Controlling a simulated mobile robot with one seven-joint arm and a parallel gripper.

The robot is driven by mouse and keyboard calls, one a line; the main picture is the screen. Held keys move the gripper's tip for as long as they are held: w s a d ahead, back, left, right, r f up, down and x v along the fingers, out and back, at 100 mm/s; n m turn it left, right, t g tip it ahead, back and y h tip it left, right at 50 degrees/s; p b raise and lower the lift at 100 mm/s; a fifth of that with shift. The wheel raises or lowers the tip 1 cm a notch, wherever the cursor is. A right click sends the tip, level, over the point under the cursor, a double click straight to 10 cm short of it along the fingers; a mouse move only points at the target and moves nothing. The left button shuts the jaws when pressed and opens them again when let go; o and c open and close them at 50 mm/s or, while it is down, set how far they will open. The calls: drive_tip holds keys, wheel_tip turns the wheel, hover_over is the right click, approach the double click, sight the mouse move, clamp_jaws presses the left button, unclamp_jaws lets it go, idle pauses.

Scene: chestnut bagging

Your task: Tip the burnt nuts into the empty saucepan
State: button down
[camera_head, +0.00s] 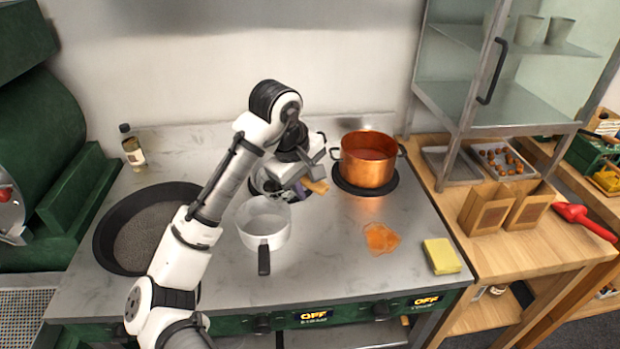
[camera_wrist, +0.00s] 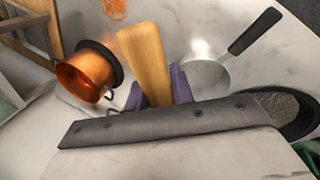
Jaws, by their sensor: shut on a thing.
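The saucepan (camera_head: 264,225) is pale grey with a black handle and stands on the stove near its middle. It looks empty, and it also shows in the wrist view (camera_wrist: 208,77). My gripper (camera_head: 304,184) is above the stove, behind and to the right of the saucepan. In the wrist view its purple fingers are shut on a wooden handle (camera_wrist: 145,62). This handle's end also shows in the head view (camera_head: 317,186). What the handle belongs to is mostly hidden by my arm and gripper. I see no burnt nuts.
A copper pot (camera_head: 368,165) stands close to the right of my gripper. A wide dark pan (camera_head: 108,240) is at the left, partly behind my arm. An orange spill (camera_head: 381,238) and a yellow sponge (camera_head: 441,256) lie front right. A nut tray (camera_head: 476,153) is on the right bench.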

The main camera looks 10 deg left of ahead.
sight(269, 256)
drive_tip(key=s+a+t+h, duration=0.1)
drive_tip(key=s+f+t+h+b, duration=0.1)
drive_tip(key=t, duration=0.1)
drive_tip(key=s+a+f+t+h+b, duration=0.1)
drive_tip(key=t, duration=0.1)
drive_tip(key=shift+s+a+f+h, duration=0.1)
drive_tip(key=shift+s+a+h, duration=0.2)
drive_tip(key=shift+h, duration=0.1)
drive_tip(key=shift+t+b, duration=0.3)
drive_tip(key=shift+b, duration=0.15)
drive_tip(key=s+a+f+t+h+b, duration=0.1)
drive_tip(key=f+t+h+b, duration=0.1)
drive_tip(key=b, duration=0.6)
drive_tip(key=s+a+f+t+h+b, duration=0.1)
drive_tip(key=s+f+t+h+b, duration=0.1)
drive_tip(key=b, duration=0.6)
drive_tip(key=s+a+f+t+h+b, duration=0.1)
drive_tip(key=s+f+t+h+b, duration=0.1)
drive_tip(key=f+t+b, duration=0.3)
drive_tip(key=shift+a+t+h+b, duration=0.35)
drive_tip(key=shift+t+h+b, duration=0.6)
drive_tip(key=shift+b, duration=1.15)
drive_tip(key=shift+s+b, duration=0.1)
drive_tip(key=shift+b, duration=0.2)
